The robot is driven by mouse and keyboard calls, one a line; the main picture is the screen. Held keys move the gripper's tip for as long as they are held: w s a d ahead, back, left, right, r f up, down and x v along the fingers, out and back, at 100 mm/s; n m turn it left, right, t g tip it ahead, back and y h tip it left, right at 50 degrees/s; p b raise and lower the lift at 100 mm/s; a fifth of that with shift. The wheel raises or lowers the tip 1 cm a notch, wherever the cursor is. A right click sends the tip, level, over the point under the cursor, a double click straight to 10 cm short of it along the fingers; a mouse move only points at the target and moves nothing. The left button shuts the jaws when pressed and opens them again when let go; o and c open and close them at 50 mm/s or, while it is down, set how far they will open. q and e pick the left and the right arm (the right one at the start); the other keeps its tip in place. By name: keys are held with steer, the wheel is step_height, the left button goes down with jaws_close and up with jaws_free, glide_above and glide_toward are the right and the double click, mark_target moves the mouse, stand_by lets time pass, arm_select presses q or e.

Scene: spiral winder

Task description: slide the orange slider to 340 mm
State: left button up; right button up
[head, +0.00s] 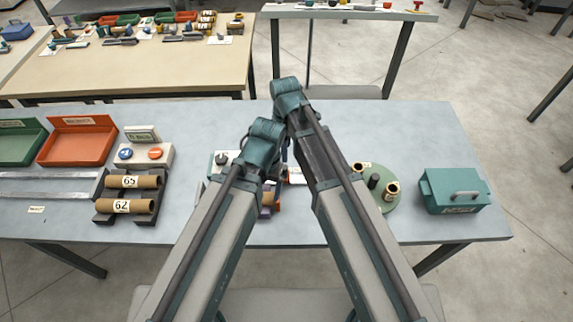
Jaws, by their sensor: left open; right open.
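I cannot make out the orange slider or a millimetre scale; my arms cover the middle of the blue-grey table (425,135). Parts of a machine show around the arms: a pale block with a dark knob (222,158) to the left, and a small purple and tan part (268,205) between the arms. My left gripper (264,168) is over this area, its fingers mostly hidden by its own wrist. My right gripper (290,135) is just above and right of it in the picture, also largely hidden. Both are open, and I see nothing held.
At left are a green tray (20,145), an orange-red tray (77,140), metal strips (45,186), a button box (145,155), and cardboard tubes marked 65 (135,181) and 62 (125,205). A green disc (385,205) with spools and a teal box (454,190) are at right.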

mark_target(285, 167)
arm_select(q)
steer(key=shift+d+r, duration=0.1)
arm_select(e)
steer(key=shift+w+a+r+n, duration=0.1)
steer(key=shift+w+a+n, duration=0.05)
steer(key=shift+w+n, duration=0.35)
steer(key=shift+w+a+r+n, duration=0.1)
steer(key=shift+w+n, duration=0.3)
steer(key=shift+w, duration=0.1)
steer(key=shift+f, duration=0.1)
arm_select(q)
step_height(285, 167, down, 14)
steer(key=b, duration=1.3)
steer(key=shift+r+b, duration=0.1)
steer(key=shift+b, duration=0.3)
arm_select(e)
step_height(285, 167, down, 14)
steer(key=shift+r, duration=0.1)
steer(key=shift+r, duration=0.1)
jaws_close()
